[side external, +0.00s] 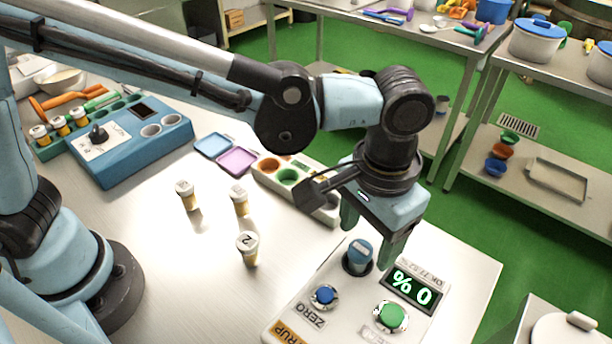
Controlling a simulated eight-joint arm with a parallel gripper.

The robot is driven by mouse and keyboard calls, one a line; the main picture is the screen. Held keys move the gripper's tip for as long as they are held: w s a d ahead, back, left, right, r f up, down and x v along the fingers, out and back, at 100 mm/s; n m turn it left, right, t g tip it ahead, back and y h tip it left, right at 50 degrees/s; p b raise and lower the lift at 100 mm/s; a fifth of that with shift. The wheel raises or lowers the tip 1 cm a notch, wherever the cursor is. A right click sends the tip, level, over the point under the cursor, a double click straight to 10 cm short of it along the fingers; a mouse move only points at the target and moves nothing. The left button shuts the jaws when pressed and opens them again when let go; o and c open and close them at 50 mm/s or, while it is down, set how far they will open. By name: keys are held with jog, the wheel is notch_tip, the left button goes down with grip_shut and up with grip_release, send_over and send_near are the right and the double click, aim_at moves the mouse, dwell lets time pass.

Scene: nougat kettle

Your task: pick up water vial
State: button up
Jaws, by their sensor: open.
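A vial with a blue top (360,252) stands upright in the dark round well of a white instrument (295,335). Its top carries a pale label too small to read, so I cannot tell for sure that it is the water vial. My gripper (370,246) is open and points down over the well. One finger is behind the blue top and the other is to its right; I cannot tell whether either touches it. Three white-capped amber vials (187,195), (239,201), (248,248) stand apart on the table, the nearest marked 2.
The instrument has a blue ZERO button (325,295), a green button (391,317) and a display (414,288) reading % 0. A pale rack with coloured wells (322,203) stands close behind. A blue block (130,150) is at the left.

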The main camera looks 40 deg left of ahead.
aim_at(361, 248)
jog(key=shift+w+a+f, duration=0.1)
jog(key=shift+a+f, duration=0.05)
jog(key=shift+f, duration=1.1)
jog(key=shift+a+f, duration=0.15)
jog(key=shift+f, duration=1.1)
jog(key=c, duration=1.1)
